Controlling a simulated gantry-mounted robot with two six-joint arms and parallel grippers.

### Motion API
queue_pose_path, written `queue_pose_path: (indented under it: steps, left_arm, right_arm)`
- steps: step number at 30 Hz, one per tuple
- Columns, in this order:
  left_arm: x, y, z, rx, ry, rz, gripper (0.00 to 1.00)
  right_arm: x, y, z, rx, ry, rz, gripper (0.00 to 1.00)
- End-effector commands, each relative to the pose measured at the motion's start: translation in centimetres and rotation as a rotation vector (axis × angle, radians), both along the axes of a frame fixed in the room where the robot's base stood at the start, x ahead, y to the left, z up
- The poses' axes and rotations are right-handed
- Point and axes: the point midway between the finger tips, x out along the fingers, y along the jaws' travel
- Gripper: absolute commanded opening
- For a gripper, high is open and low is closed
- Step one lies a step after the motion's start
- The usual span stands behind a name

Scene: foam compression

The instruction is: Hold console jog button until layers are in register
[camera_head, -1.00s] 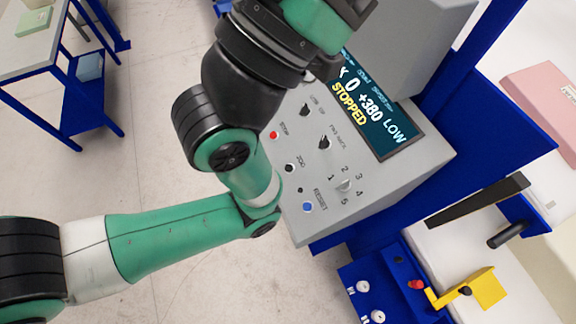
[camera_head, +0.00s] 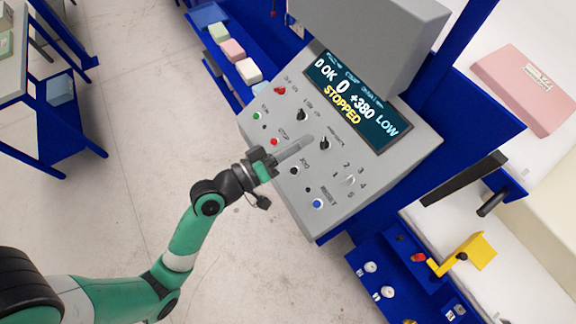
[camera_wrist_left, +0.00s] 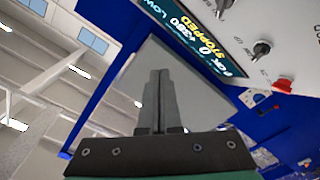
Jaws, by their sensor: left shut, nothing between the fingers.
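The grey console (camera_head: 252,124) has a screen (camera_head: 358,102) reading "+380 LOW" and "STOPPED". The black jog button (camera_head: 295,170) is on its sloped panel, beside the label JOG. My left gripper (camera_head: 307,141) is shut and empty. In the head view its fingers overlap the panel just above the jog button, pointing toward the knobs; I cannot tell how far they are from the surface. In the left wrist view the shut fingers (camera_wrist_left: 159,78) are in front of a grey surface, and the screen (camera_wrist_left: 200,42) shows beyond. My right gripper is not in view.
Near the jog button are a red button (camera_head: 274,141), a blue reset button (camera_head: 317,203) and a black knob (camera_head: 324,144). A pink foam block (camera_head: 525,88) lies at the right. Open floor lies at left.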

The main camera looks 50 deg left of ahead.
Motion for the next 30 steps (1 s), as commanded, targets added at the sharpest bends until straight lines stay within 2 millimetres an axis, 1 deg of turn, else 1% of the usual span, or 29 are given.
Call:
queue_pose_path:
  steps: [1, 3, 6, 9, 12, 14, 23, 26, 30]
  left_arm:
    - [-1.2, 0.5, -1.7, -0.025, 0.056, 0.017, 0.00]
    - [-2.7, 1.1, -4.1, -0.051, 0.121, 0.041, 0.00]
    - [-4.7, 1.8, -6.7, -0.076, 0.195, 0.073, 0.00]
    - [-6.3, 2.3, -8.1, -0.093, 0.241, 0.099, 0.00]
    - [-7.0, 2.7, -8.6, -0.102, 0.260, 0.116, 0.00]
    - [-6.9, 3.0, -8.5, -0.101, 0.258, 0.122, 0.00]
    - [-6.8, 2.9, -8.6, -0.099, 0.256, 0.121, 0.00]
    - [-6.6, 2.9, -9.1, -0.099, 0.255, 0.120, 0.00]
    - [-5.9, 2.7, -10.6, -0.099, 0.257, 0.119, 0.00]
  right_arm:
    - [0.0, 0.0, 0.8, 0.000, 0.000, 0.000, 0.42]
    - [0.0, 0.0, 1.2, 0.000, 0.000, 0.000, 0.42]
    - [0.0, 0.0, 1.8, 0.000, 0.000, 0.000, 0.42]
    - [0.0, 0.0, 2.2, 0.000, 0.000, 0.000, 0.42]
    - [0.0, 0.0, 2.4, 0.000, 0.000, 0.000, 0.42]
    - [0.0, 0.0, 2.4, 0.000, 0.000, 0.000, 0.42]
    - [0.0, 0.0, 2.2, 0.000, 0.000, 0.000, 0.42]
    - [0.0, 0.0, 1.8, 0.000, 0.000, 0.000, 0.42]
    - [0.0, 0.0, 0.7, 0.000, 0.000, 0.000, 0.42]
